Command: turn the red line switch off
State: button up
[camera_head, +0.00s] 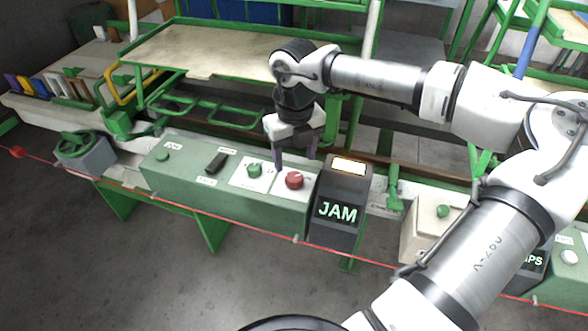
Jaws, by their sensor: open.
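A red round knob (294,180) sits on a white plate at the right end of the green control box (215,190). It is the only red knob I see on the box; its label is too small to read. My gripper (294,164) points down just above and around the red knob's far side, with its fingers apart. One finger is at the knob's left and the other at its upper right. I cannot tell whether either finger touches the knob. Nothing shows between the fingers.
A green knob (254,170) sits close to the left of the red one. A black switch (216,162) is farther left. A dark box marked JAM (339,211) stands directly right. A red cord (190,204) runs along the front. Open floor lies in front.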

aim_at(294, 177)
notch_tip(294, 177, down, 6)
jog(key=shift+r, duration=0.15)
jog(key=c, duration=1)
jog(key=shift+n, duration=0.3)
jog(key=n+b, duration=0.2)
jog(key=n, duration=0.1)
jog(key=shift+b, duration=0.35)
jog(key=n+b, duration=0.3)
jog(key=n, duration=0.2)
jog(key=shift+a, duration=0.1)
jog(key=n+b, duration=0.1)
jog(key=n, duration=0.3)
jog(key=shift+n+b, duration=0.35)
jog(key=shift+n, duration=0.05)
jog(key=shift+n+b, duration=0.6)
jog(key=shift+n, duration=1.6)
